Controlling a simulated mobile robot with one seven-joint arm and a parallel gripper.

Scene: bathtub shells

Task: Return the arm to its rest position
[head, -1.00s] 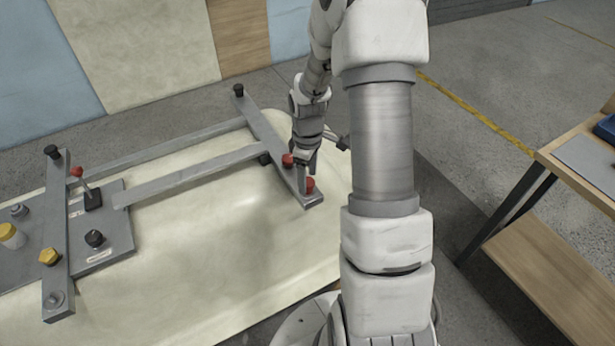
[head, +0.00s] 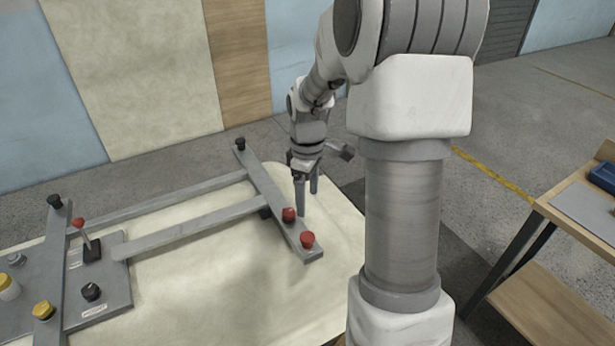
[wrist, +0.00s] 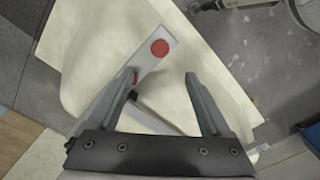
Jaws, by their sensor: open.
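My gripper (head: 308,190) is open and empty. It points down above the far right part of the cream bathtub shell (head: 210,290), close to the end of a grey crossbar (head: 268,190). Two red knobs sit on that bar: the nearer red knob (head: 307,240) and another red knob (head: 289,214) just beside the fingertips. In the wrist view both fingers (wrist: 162,80) are spread apart. One red knob (wrist: 159,47) shows clear beyond them, and the other (wrist: 134,78) is partly hidden by the left finger. I cannot tell whether a finger touches it.
A grey frame with a control plate (head: 105,265), a red-tipped lever (head: 84,232), and black and yellow knobs lies on the shell at left. A wooden workbench (head: 570,215) with a blue bin (head: 603,176) stands at right. Grey floor between is free.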

